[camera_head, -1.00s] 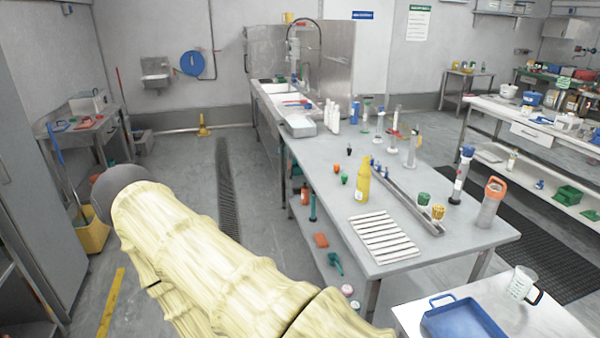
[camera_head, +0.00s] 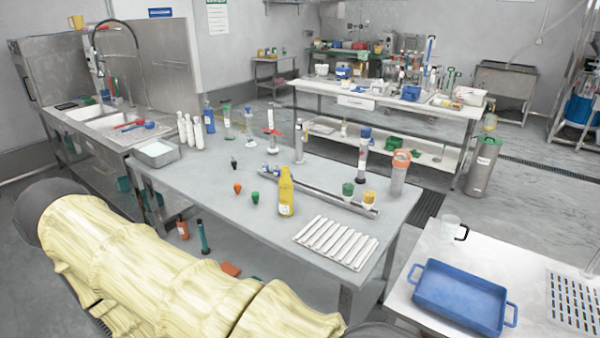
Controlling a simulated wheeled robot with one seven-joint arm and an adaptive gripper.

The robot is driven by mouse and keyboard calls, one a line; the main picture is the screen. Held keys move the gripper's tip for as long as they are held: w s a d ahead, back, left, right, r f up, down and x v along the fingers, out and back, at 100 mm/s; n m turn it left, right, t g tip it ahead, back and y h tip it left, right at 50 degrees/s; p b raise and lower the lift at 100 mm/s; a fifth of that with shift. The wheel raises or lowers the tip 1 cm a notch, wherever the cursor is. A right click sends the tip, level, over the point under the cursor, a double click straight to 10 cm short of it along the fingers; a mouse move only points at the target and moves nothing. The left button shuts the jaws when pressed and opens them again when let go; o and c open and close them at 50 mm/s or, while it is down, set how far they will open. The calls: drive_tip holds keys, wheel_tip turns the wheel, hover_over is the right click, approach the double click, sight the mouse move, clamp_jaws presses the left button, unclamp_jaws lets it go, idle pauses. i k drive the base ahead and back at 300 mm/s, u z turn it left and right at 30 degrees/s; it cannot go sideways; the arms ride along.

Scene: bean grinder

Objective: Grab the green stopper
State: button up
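A larger green piece (camera_head: 348,189) sits beside a yellow one (camera_head: 369,198) at the right end of a metal rail. My arm, in a pale yellow cover, crosses the lower left of the view. My gripper is not in view.
White strips (camera_head: 336,242) lie at the table's front right. Tall cylinders (camera_head: 364,150) and white bottles (camera_head: 186,131) stand along the back. A blue tray (camera_head: 460,298) and a clear jug (camera_head: 450,228) are on a separate white table at right. The front left tabletop is clear.

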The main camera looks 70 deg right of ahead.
sight(255, 195)
drive_tip(key=z, duration=0.85)
drive_tip(key=i, duration=0.75)
drive_tip(key=z, duration=0.8)
